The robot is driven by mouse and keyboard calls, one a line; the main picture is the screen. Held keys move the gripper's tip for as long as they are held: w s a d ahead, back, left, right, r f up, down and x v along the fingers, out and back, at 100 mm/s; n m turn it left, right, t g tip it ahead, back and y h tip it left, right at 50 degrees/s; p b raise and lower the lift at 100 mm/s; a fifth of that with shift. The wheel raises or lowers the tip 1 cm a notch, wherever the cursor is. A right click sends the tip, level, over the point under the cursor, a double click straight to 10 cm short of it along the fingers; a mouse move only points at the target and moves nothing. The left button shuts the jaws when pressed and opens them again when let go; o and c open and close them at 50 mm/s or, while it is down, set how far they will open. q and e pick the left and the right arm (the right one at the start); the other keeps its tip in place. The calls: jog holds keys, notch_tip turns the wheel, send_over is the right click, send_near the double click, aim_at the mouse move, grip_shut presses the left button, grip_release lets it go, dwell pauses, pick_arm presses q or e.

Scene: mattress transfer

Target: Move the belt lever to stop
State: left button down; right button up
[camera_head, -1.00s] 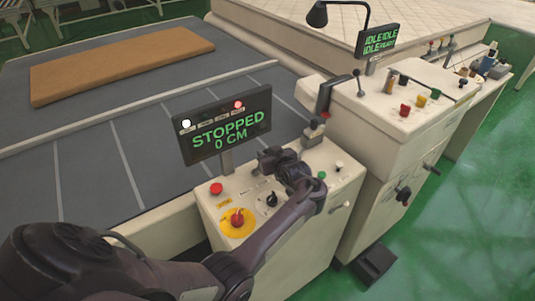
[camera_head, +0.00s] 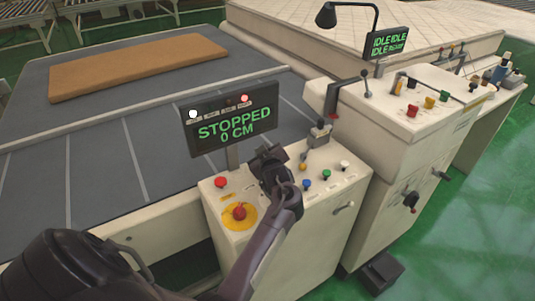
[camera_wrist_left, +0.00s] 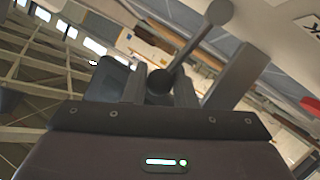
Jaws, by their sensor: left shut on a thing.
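My left gripper (camera_head: 268,156) is over the top of the cream control console (camera_head: 310,225), just right of the yellow-ringed red knob. In the left wrist view its fingers (camera_wrist_left: 161,88) are shut around the dark ball end of a grey lever (camera_wrist_left: 190,48). The lever's rod runs tilted up and right to a rounded end. I take this to be the belt lever; in the head view my gripper and wrist hide it. The display (camera_head: 230,122) behind reads "STOPPED 0 CM". My right gripper is not in view.
On the console are a red button (camera_head: 221,182), a red knob on yellow (camera_head: 239,212), and blue, green and white buttons to the right. Another lever unit (camera_head: 319,132) stands behind. A second console (camera_head: 400,125) is at right. A tan mattress (camera_head: 140,66) lies on the grey belt.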

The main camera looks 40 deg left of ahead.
pick_arm(q)
jog(key=shift+s+a+r, duration=0.1)
jog(key=shift+s+a, duration=0.15)
jog(key=shift+a, duration=0.05)
jog(key=shift+s+a, duration=0.1)
jog(key=shift+s, duration=0.05)
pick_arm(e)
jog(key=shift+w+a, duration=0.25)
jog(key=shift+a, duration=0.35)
pick_arm(q)
jog(key=shift+s, duration=0.15)
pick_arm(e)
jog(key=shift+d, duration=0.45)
pick_arm(q)
jog(key=c, duration=1.5)
grip_release()
jog(key=o, duration=0.3)
jog(key=shift+a, duration=0.2)
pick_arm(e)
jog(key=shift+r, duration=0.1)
pick_arm(q)
jog(key=shift+d, duration=0.2)
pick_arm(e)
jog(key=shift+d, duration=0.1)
pick_arm(q)
jog(key=shift+d, duration=0.15)
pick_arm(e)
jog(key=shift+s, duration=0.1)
